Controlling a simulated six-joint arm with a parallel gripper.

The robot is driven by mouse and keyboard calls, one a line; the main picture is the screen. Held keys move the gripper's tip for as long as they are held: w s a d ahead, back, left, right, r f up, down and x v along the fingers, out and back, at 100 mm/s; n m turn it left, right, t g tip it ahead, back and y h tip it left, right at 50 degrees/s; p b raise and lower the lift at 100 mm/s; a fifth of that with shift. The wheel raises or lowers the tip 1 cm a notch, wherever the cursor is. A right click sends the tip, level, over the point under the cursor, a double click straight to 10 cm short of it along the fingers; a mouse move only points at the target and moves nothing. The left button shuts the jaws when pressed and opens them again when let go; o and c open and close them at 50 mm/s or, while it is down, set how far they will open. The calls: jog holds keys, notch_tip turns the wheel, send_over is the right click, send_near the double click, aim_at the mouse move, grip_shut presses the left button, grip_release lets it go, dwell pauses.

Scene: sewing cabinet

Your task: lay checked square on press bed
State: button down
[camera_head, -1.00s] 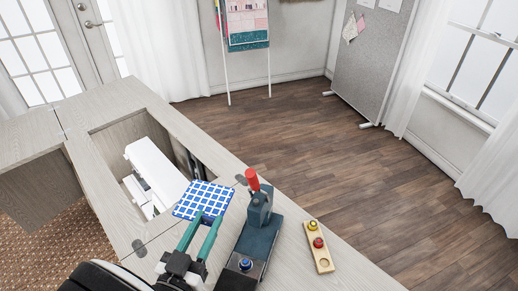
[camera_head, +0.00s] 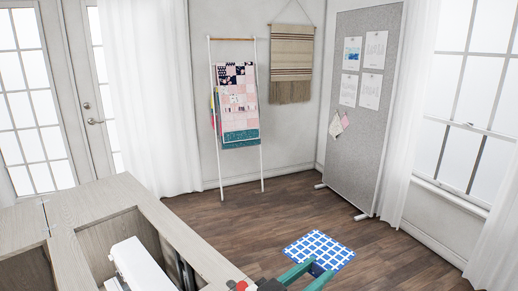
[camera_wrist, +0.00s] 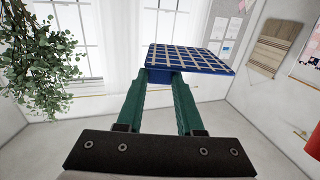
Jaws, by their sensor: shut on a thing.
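The checked square (camera_head: 319,250) is blue with white grid lines and shows at the lower middle of the head view. My gripper (camera_head: 309,270) has green fingers, shut on the near edge of the square. In the wrist view, the square (camera_wrist: 192,57) spreads out beyond my fingertips (camera_wrist: 165,78), with a blue part between them. In the head view it appears against the wood floor, held in the air. The press shows only as a red tip (camera_head: 240,286) and a dark top (camera_head: 268,285) at the bottom edge; its bed is out of view.
The sewing cabinet (camera_head: 100,198) is at lower left, with a white machine (camera_head: 138,262) in its opening. A quilt rack (camera_head: 236,105), a wall hanging (camera_head: 291,62) and a grey pinboard (camera_head: 352,135) stand far behind. A plant (camera_wrist: 42,62) shows in the wrist view.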

aim_at(320, 251)
jog(key=w+r+n+t+y, duration=0.1)
jog(key=w+d+r+n+t+y, duration=0.1)
jog(key=r, duration=0.1)
jog(key=shift+d+r, duration=0.2)
jog(key=shift+r, duration=0.05)
jog(key=r+n+t+y, duration=0.1)
jog(key=y, duration=0.1)
jog(key=r+n+t+y, duration=0.1)
jog(key=r, duration=0.1)
jog(key=r+n+t+y, duration=0.1)
jog(key=r+n+y, duration=0.1)
jog(key=shift+a+y, duration=0.25)
jog(key=shift+y, duration=0.05)
jog(key=shift+s+a+r+n+t+y, duration=0.1)
jog(key=shift+s+a+n+t+y, duration=0.15)
jog(key=shift+y, duration=0.25)
jog(key=shift+w, duration=0.1)
